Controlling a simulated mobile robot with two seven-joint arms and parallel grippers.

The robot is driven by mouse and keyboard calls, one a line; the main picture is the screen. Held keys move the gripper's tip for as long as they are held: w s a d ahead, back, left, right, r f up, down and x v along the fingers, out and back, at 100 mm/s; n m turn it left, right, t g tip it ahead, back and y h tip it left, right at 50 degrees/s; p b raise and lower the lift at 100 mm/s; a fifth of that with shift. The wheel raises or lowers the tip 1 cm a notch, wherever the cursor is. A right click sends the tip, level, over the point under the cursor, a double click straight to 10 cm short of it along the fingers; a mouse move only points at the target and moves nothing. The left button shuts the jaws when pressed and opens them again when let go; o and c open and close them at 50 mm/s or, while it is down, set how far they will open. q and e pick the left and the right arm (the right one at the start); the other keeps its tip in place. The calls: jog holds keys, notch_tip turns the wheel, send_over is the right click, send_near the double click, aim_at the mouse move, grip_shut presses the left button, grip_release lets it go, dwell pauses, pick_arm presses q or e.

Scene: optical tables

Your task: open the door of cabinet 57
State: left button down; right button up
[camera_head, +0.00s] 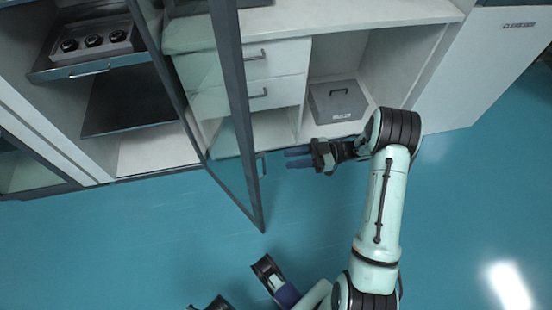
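A glass cabinet door (228,90) with a dark frame stands swung out from the cabinet front over the floor. Its small dark handle (263,165) is on the frame's right side. No number 57 is readable. The open cabinet (155,150) behind it shows dark shelves. My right gripper (287,158) points left, its two blue fingers close together, a short gap to the right of the handle and holding nothing visible. Whether the fingers are parted is unclear. Dark and blue parts at the bottom edge seem to be my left gripper (287,295), mostly cut off.
A pull-out shelf (110,62) with three dark round items is at upper left. White drawers (272,92) and a grey lidded box (338,101) sit under a white counter (350,14) to the right. The blue floor in front is clear.

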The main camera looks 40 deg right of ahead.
pick_arm(q)
jog(key=shift+s+d+r, duration=0.15)
jog(key=shift+s+r, duration=0.1)
jog(key=shift+s, duration=0.1)
pick_arm(e)
jog(key=shift+v, duration=2.25)
pick_arm(q)
jog(key=shift+d, duration=0.1)
